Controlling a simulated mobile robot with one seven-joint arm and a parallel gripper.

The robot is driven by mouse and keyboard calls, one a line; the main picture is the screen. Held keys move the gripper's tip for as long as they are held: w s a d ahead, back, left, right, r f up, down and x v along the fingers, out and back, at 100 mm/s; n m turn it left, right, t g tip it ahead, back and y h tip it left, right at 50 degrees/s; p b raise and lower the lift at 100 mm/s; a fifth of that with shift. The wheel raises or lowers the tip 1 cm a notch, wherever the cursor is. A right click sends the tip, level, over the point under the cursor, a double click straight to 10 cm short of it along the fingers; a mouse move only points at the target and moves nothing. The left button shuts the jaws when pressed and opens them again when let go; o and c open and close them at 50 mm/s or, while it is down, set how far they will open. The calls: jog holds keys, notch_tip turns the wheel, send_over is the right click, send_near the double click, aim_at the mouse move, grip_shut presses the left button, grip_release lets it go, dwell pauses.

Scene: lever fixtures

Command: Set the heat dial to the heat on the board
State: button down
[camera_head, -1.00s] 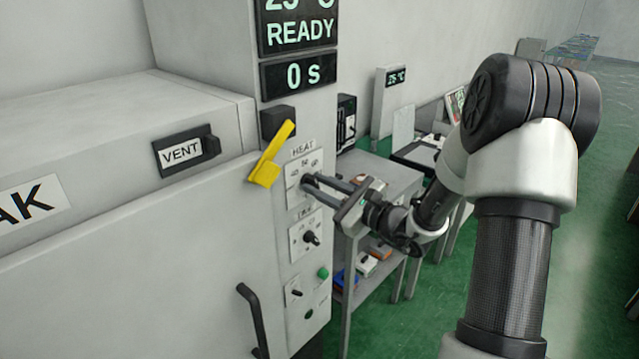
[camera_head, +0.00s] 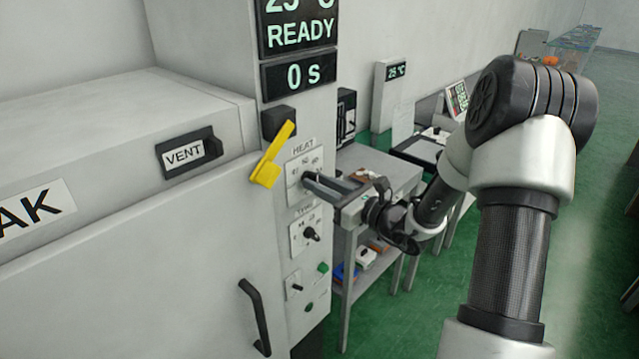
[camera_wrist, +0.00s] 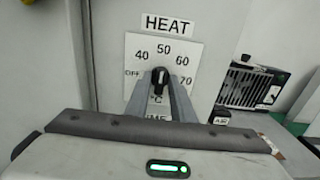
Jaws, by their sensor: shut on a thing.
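The heat dial plate (camera_head: 303,166) is on the front of the oven's control column, under a HEAT label. In the wrist view the plate (camera_wrist: 140,47) reads OFF, 40, 50, 60 and 70. The black heat knob (camera_wrist: 159,77) sits between the two fingers of my gripper (camera_wrist: 160,84), its visible end upright, roughly toward 50. My gripper also shows in the head view (camera_head: 313,181), reaching the dial from the right and shut on the knob, which it mostly hides there. I cannot make out a board with a heat setting on it.
A time dial (camera_head: 309,234) is just below. A yellow lever (camera_head: 271,157) is up and left of the heat dial. Screens above read READY (camera_head: 301,33) and 0 s (camera_head: 299,74). A grey side table (camera_head: 375,165) stands right of the oven.

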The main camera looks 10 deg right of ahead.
jog(key=c, duration=1.8)
grip_release()
jog(key=shift+s+d, duration=0.1)
jog(key=b+v, duration=0.1)
jog(key=v, duration=1.6)
jog(key=shift+s, duration=0.1)
